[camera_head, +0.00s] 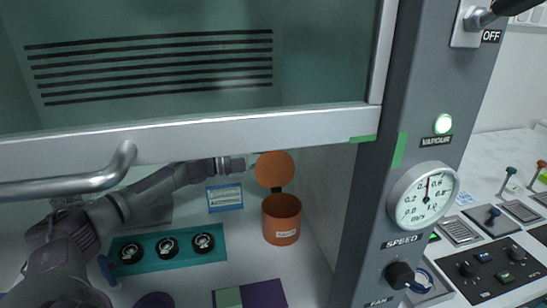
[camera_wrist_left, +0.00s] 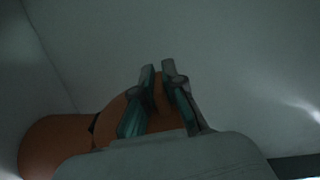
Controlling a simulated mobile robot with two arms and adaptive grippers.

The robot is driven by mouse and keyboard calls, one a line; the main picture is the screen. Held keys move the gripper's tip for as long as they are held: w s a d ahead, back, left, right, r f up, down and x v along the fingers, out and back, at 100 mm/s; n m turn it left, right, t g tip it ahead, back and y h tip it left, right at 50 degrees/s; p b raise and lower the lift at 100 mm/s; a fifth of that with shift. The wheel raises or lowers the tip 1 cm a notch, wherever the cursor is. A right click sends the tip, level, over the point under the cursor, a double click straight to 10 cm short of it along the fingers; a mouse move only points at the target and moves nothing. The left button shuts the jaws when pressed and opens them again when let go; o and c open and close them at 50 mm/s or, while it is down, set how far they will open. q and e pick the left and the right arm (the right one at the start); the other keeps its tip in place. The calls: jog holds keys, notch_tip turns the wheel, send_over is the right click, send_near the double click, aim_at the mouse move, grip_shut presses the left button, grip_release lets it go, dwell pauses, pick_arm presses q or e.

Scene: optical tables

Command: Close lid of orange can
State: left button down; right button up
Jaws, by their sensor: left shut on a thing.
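The orange can (camera_head: 281,224) stands upright inside the fume cupboard, with a white label on its front. Its round orange lid (camera_head: 274,169) stands raised above the can's back rim, with a dark hinge between them. My left gripper (camera_head: 249,162) reaches in from the left, at the lid's left edge. In the left wrist view, the fingers (camera_wrist_left: 158,97) are shut on the edge of the lid (camera_wrist_left: 113,112); the can (camera_wrist_left: 52,142) lies lower left, partly cut off. My right gripper is not in view.
The sash's white bottom bar (camera_head: 250,130) crosses above the arm. A teal tray with black round pieces (camera_head: 168,245) lies left of the can, a blue-edged sign (camera_head: 225,197) behind. A purple and green block (camera_head: 250,295) lies in front. The grey control post (camera_head: 365,215) stands right.

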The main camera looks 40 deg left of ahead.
aim_at(278, 164)
pick_arm(q)
jog(key=shift+s+d+r+m, duration=0.2)
jog(key=shift+s+d+m, duration=0.2)
jog(key=shift+m, duration=0.2)
jog(key=shift+s+d+r, duration=0.2)
jog(key=shift+s+d, duration=0.35)
jog(key=shift+d, duration=0.3)
jog(key=shift+s+d, duration=0.25)
jog(key=shift+d, duration=0.05)
jog(key=shift+s+d+m+b, duration=0.35)
jog(key=shift+d+m, duration=0.1)
jog(key=shift+m, duration=0.15)
